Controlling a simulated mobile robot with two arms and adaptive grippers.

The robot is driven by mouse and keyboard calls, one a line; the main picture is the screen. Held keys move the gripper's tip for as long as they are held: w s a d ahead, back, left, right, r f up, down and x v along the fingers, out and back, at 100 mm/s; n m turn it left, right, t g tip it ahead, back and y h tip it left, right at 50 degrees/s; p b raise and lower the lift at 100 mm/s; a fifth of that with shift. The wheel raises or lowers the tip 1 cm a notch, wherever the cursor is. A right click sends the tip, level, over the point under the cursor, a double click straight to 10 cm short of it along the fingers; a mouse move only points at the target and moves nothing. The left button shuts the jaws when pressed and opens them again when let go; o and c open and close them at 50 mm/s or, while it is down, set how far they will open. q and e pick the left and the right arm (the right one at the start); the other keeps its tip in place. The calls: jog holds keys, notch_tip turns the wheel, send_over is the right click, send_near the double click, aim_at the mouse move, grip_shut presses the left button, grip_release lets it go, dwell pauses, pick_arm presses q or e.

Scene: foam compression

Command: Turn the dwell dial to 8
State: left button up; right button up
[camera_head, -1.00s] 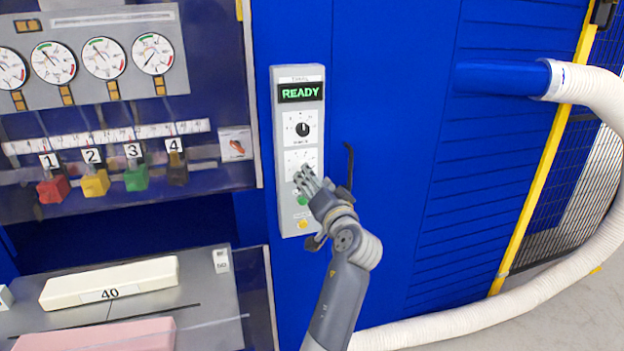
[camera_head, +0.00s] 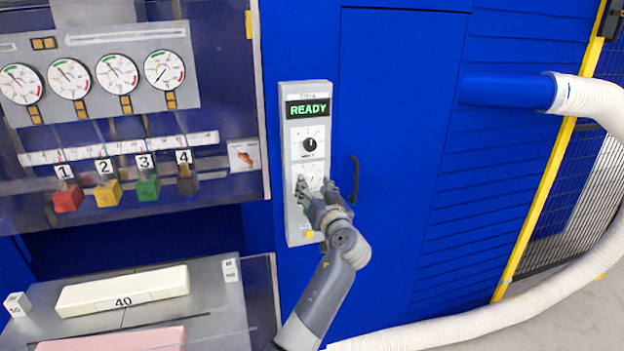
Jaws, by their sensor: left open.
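A grey control panel (camera_head: 287,145) stands on the blue machine front. Its green display (camera_head: 309,108) reads READY. An upper dial with a black knob (camera_head: 310,145) is in plain sight, its pointer roughly up. A lower dial plate (camera_head: 312,169) is partly covered by my left gripper. The labels are too small to read, so I cannot tell which is the dwell dial. My left gripper (camera_head: 317,186) is open, with its fingers spread in front of the lower dial. I cannot tell whether it touches the panel. My right gripper is out of view.
A yellow button (camera_head: 310,233) sits low on the panel. A dark door handle (camera_head: 355,180) is close to the right of my gripper. Gauges, coloured numbered blocks and a bench (camera_head: 215,300) with a cream block marked 40 (camera_head: 122,291) are at left. A white hose (camera_head: 480,312) curves along the right.

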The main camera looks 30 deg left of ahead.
aim_at(310, 180)
pick_arm(q)
jog(key=shift+x, duration=1.15)
jog(key=c, duration=1.1)
jog(key=shift+m+b, duration=0.3)
jog(key=shift+m, duration=0.2)
jog(key=o, duration=1.1)
